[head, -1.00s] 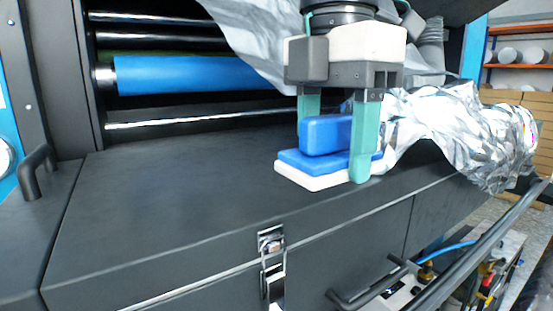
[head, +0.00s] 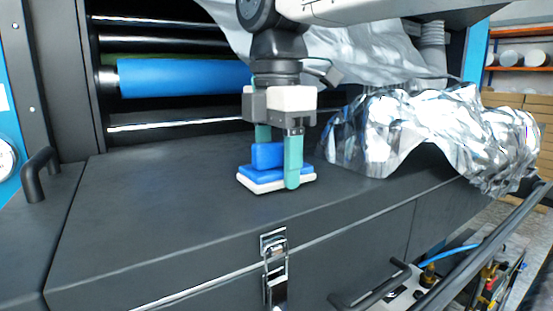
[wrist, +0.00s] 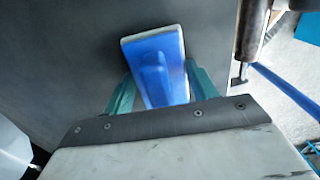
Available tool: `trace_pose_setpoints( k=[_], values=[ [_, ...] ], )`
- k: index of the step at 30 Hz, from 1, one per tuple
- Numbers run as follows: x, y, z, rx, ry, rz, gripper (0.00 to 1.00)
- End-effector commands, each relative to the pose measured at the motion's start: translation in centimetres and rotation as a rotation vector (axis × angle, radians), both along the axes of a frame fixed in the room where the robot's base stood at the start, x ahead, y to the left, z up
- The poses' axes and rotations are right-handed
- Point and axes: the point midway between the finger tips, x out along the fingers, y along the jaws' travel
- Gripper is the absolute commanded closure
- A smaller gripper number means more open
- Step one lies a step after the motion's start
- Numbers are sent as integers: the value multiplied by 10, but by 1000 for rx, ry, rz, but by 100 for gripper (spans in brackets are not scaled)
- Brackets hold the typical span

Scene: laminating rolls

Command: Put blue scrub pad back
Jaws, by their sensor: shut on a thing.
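The blue scrub pad (head: 268,156) has a blue handle block on a blue base with a white underside. My gripper (head: 278,168) has teal fingers and is shut on the pad's handle, one finger on each side. The pad is level, at or just above the dark machine top (head: 150,195); I cannot tell if it touches. In the wrist view the pad (wrist: 155,60) lies between the two teal fingers (wrist: 152,92), its far end sticking out beyond them.
Crumpled silver foil (head: 400,130) lies to the right of my gripper, with more foil hanging behind. A blue roller (head: 185,76) and metal rollers are at the back. A latch (head: 273,250) and a handle (head: 370,285) are on the front face. The top's left part is clear.

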Motion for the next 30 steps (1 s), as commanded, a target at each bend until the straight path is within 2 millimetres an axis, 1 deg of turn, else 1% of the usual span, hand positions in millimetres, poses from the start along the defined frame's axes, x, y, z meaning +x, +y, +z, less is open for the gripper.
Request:
trace_pose_setpoints(
  k=[7, 8, 9, 10, 18, 22, 26, 30],
  values=[
    [0, 0, -3, 0, 0, -1, 64],
    [0, 0, -3, 0, 0, -1, 40],
    [0, 0, -3, 0, 0, -1, 29],
    [0, 0, -3, 0, 0, -1, 21],
    [0, 0, -2, 0, 0, 0, 21],
    [0, 0, 5, 1, -2, 0, 21],
    [1, 1, 26, 2, -2, 0, 21],
    [1, 1, 58, 2, -2, 0, 21]
  ],
)
